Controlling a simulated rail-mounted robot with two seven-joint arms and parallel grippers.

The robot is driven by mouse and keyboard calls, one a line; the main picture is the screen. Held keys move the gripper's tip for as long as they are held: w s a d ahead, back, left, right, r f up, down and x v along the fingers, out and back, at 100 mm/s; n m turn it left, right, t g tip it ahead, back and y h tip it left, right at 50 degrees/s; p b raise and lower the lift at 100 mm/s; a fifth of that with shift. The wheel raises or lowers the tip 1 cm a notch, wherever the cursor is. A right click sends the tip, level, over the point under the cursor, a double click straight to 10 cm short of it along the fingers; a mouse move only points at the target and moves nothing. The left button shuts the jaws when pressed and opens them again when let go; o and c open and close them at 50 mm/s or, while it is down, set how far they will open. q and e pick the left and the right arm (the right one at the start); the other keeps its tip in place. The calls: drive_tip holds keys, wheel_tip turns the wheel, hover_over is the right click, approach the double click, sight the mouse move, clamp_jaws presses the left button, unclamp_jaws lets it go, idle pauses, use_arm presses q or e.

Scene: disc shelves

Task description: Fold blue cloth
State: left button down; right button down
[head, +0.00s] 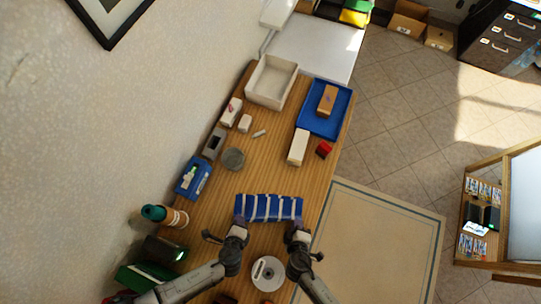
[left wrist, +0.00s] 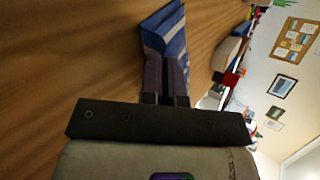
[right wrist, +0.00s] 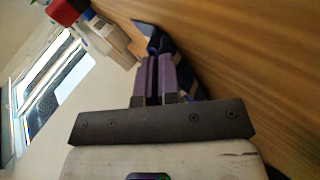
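The blue cloth (head: 268,208) with white stripes lies as a narrow band across the wooden table, close in front of my grippers. My left gripper (head: 240,220) is at the cloth's near left end. In the left wrist view its fingers are close together, with the cloth (left wrist: 165,32) at their tips. My right gripper (head: 298,226) is at the near right end. In the right wrist view its fingers are close together, with dark blue cloth (right wrist: 182,62) at and beside the tips. Both grippers appear shut on the cloth; the exact contact is partly hidden by the fingers.
A white disc spindle (head: 267,272) stands between my arms. A white box (head: 298,147), a red block (head: 323,149), a blue tray (head: 338,117) and a white bin (head: 271,82) are farther back. A blue case (head: 192,178) and bottles line the left edge.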

use_arm(q)
drive_tip(key=shift+s+f, duration=0.2)
use_arm(e)
drive_tip(key=shift+s+f, duration=0.2)
drive_tip(key=shift+t, duration=0.3)
use_arm(q)
drive_tip(key=c, duration=1)
unclamp_jaws()
use_arm(e)
drive_tip(key=c, duration=1)
unclamp_jaws()
use_arm(q)
drive_tip(key=shift+s+a+r, duration=0.1)
drive_tip(key=shift+r, duration=0.3)
use_arm(e)
drive_tip(key=shift+s+a+r, duration=0.1)
drive_tip(key=shift+a+r, duration=0.05)
drive_tip(key=shift+r, duration=0.3)
use_arm(q)
drive_tip(key=s+a+r, duration=0.1)
drive_tip(key=s+r, duration=0.4)
drive_tip(key=r, duration=0.3)
drive_tip(key=shift+s+a+r, duration=0.15)
drive_tip(key=shift+s+a, duration=0.15)
use_arm(e)
drive_tip(key=s+a+r, duration=0.1)
drive_tip(key=s+r, duration=0.4)
drive_tip(key=r, duration=0.3)
drive_tip(key=shift+s+a, duration=0.25)
drive_tip(key=shift+s, duration=0.05)
